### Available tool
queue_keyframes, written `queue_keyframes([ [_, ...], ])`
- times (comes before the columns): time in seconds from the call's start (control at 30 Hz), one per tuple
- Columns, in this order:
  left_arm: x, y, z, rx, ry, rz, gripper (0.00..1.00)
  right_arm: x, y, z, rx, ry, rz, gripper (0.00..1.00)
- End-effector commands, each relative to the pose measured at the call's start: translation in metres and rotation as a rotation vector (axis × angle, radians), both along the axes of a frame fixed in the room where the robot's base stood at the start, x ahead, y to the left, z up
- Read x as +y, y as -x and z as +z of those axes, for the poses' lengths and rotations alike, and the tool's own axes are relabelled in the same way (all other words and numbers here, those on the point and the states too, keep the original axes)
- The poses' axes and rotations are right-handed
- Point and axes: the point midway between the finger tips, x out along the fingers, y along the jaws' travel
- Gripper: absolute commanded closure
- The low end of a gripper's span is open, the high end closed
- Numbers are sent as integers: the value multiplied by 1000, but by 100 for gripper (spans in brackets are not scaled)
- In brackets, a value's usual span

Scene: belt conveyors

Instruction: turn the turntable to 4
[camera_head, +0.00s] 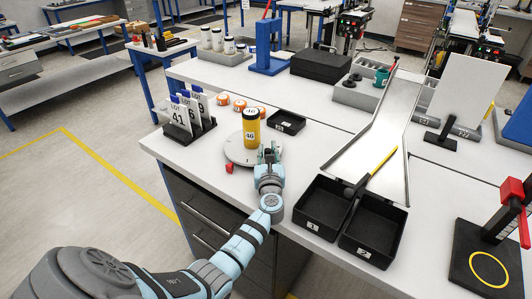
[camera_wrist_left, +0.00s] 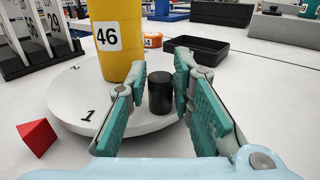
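The turntable (camera_head: 234,152) is a round white disc on the bench. A yellow cylinder with a black top, labelled 46 (camera_head: 251,132), stands upright on it. In the left wrist view the disc (camera_wrist_left: 80,90) shows the numbers 1 and 2 near its rim. A short black peg (camera_wrist_left: 160,92) stands near the disc's edge. My left gripper (camera_head: 268,153) is at the turntable's right side. In the left wrist view its teal fingers (camera_wrist_left: 164,82) are open, one on each side of the peg; contact cannot be told. A red wedge (camera_wrist_left: 37,136) sits beside the disc. My right gripper is not in view.
A rack of numbered LOT cards (camera_head: 188,128) stands left of the turntable. A small black tray (camera_head: 287,121) and orange-lidded items (camera_head: 239,104) lie behind. Two black bins (camera_head: 324,207) and a metal chute (camera_head: 375,140) stand to the right.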

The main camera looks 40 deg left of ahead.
Motion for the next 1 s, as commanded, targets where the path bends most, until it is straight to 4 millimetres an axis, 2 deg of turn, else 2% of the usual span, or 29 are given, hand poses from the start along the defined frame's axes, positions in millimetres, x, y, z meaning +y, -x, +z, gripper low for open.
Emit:
queue_keyframes([
  [0.07,0,0,0,0,0,0,62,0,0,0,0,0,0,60],
  [0.43,-4,6,0,-1,2,-2,62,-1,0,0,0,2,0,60],
  [0.57,-21,27,-1,-1,4,-1,62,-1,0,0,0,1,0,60],
  [0.8,-61,78,-1,1,3,0,62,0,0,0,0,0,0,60],
  [1.0,-74,95,0,0,1,0,62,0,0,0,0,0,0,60],
])
